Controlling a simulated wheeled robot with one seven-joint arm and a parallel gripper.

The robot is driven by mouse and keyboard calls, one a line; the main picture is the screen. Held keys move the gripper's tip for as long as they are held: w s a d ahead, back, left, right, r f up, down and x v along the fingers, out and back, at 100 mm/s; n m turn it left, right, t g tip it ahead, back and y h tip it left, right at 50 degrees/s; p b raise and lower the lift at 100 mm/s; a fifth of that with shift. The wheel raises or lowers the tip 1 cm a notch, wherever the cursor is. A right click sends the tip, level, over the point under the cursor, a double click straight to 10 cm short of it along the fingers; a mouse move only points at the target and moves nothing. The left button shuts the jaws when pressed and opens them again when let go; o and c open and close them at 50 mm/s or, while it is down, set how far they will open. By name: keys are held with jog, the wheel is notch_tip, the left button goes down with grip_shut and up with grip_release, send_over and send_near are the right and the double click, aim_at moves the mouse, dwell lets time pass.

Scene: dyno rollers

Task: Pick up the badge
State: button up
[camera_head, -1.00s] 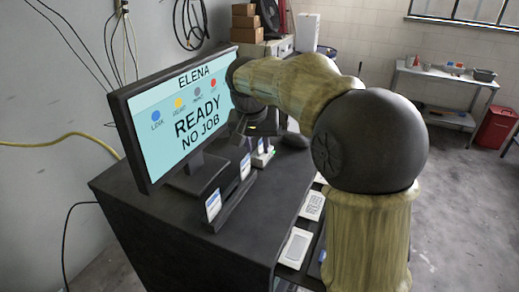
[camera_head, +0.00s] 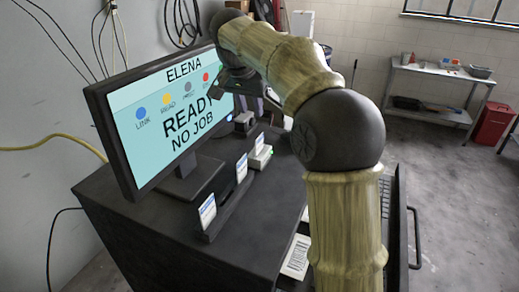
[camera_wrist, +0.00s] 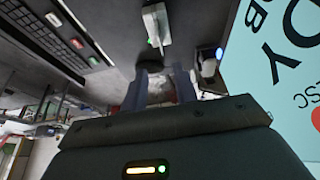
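Several upright white-and-blue cards that look like badges stand in a dark rack on the cabinet top. One card (camera_head: 207,211) is nearest, another (camera_head: 241,167) is in the middle, and a third (camera_head: 259,142) is at the far end by a white device (camera_head: 262,157) with a green light. I cannot tell which is the task's badge. My gripper (camera_head: 245,101) is above the cabinet top beside the screen, partly hidden by my arm. In the wrist view my gripper (camera_wrist: 160,88) has its fingers apart, with no clear object held. The white device (camera_wrist: 155,25) shows beyond the fingers.
A monitor (camera_head: 165,125) reading "READY NO JOB" stands left of the rack, and close to my gripper at right in the wrist view (camera_wrist: 275,60). An open drawer with a handle (camera_head: 415,240) sticks out at right. A labelled card (camera_head: 297,257) lies low near the cabinet.

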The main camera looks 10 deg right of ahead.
aim_at(260, 141)
jog(key=x, duration=1)
jog(key=shift+f+p, duration=0.2)
jog(key=shift+p, duration=0.1)
jog(key=shift+a, duration=0.1)
jog(key=shift+r, duration=0.1)
jog(key=shift+p+x, duration=0.8)
jog(key=shift+x, duration=1.9)
jog(key=shift+r, duration=0.1)
grip_shut()
